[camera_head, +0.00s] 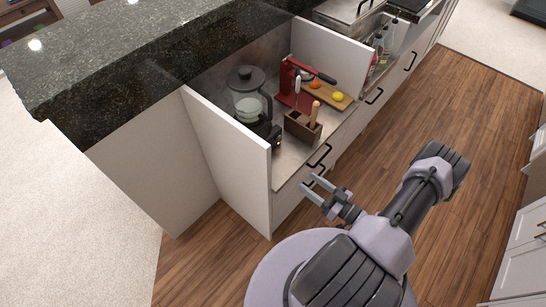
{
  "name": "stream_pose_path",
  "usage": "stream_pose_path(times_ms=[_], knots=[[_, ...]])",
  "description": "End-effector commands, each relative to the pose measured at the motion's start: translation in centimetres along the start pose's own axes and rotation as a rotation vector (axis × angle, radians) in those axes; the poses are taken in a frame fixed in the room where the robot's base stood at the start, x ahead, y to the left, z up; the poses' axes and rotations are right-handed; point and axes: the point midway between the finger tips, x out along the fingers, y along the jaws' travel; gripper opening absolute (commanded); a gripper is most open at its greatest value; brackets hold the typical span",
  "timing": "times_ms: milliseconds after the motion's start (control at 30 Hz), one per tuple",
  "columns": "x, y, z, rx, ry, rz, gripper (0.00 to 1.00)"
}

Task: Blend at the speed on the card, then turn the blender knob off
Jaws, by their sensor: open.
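A blender with a dark lid and a clear jar (247,98) stands on the counter inside a white-walled nook. Something pale is in the jar. Its dark base (268,130) is partly hidden by the white side panel, and I cannot make out the knob or its setting. I cannot make out a speed card. My gripper (311,187) is open and empty, in front of the counter near the drawer handles, apart from the blender.
A wooden utensil box (303,126) stands right of the blender. Behind it are a red press (290,82) and a cutting board (341,104) with fruit. The white panel (230,160) walls the nook's left side. Wooden floor (440,110) is clear to the right.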

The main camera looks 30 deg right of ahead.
Motion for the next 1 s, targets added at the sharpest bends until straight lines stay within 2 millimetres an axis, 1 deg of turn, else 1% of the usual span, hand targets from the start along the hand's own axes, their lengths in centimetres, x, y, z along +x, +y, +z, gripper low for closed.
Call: stream_pose_path(times_ms=[67, 400, 500, 600, 700, 967, 1000], knots=[[1.7, -0.1, 0.2, -0.001, -0.002, -0.008, 0.52], [12.0, -0.1, 0.5, -0.004, -0.005, -0.008, 0.52], [14.3, 0.0, 0.4, -0.004, -0.004, -0.005, 0.52], [15.7, 0.1, 0.3, -0.003, -0.005, -0.002, 0.52], [16.5, 0.1, 0.1, -0.003, -0.004, -0.001, 0.52], [16.7, 0.1, 0.0, -0.003, -0.004, 0.001, 0.52], [16.7, 0.1, 0.0, -0.003, -0.004, 0.001, 0.50]])
